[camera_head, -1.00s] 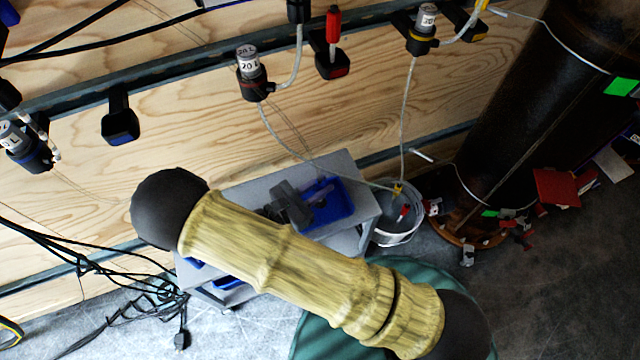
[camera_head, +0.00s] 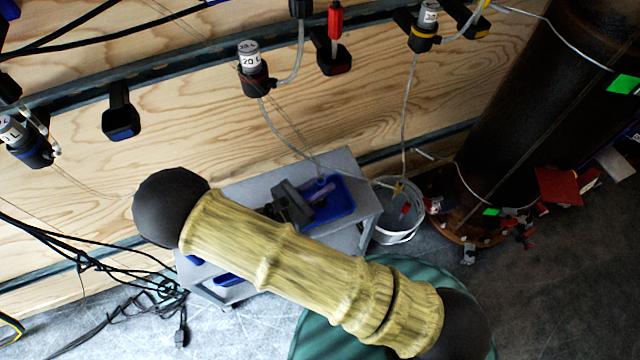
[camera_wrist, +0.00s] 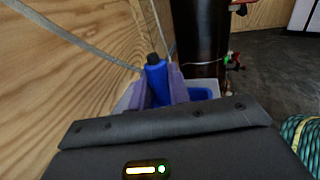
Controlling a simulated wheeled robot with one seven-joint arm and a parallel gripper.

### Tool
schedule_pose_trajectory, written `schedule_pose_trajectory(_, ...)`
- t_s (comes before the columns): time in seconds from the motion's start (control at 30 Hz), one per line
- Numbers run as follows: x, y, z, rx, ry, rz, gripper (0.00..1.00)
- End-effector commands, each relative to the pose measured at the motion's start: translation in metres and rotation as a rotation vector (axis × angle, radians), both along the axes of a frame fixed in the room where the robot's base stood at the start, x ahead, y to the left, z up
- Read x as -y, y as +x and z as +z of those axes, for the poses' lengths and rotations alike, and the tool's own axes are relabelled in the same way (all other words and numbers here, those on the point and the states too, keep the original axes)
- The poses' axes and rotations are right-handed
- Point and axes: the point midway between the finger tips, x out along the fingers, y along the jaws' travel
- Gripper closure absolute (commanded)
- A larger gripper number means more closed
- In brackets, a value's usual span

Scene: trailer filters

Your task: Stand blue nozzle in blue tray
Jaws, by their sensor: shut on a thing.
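The blue nozzle (camera_wrist: 157,82), with a dark tip, is between the two purple fingers of my gripper (camera_wrist: 158,88) in the wrist view. My gripper is shut on it, and the nozzle points upward with a slight tilt. The blue tray (camera_wrist: 201,94) shows behind and to the right of the fingers. In the head view the tray (camera_head: 343,208) lies on the grey cart top, with my gripper (camera_head: 319,196) over its left part. I cannot tell whether the nozzle's lower end touches the tray floor; my gripper hides it.
The grey cart (camera_head: 343,168) stands against the wooden wall (camera_head: 180,140). A white bucket (camera_head: 398,232) stands right of the cart, with thin hoses hanging above. A large dark cylinder (camera_head: 520,110) is at the right. Black cables (camera_head: 150,295) lie on the floor at left.

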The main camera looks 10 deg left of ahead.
Motion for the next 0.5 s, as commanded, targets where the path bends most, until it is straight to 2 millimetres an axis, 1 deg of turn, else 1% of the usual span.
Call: schedule_pose_trajectory(0.5, 0.0000, 0.0000, -0.0065, 0.000, 0.000, 0.000, 1.00)
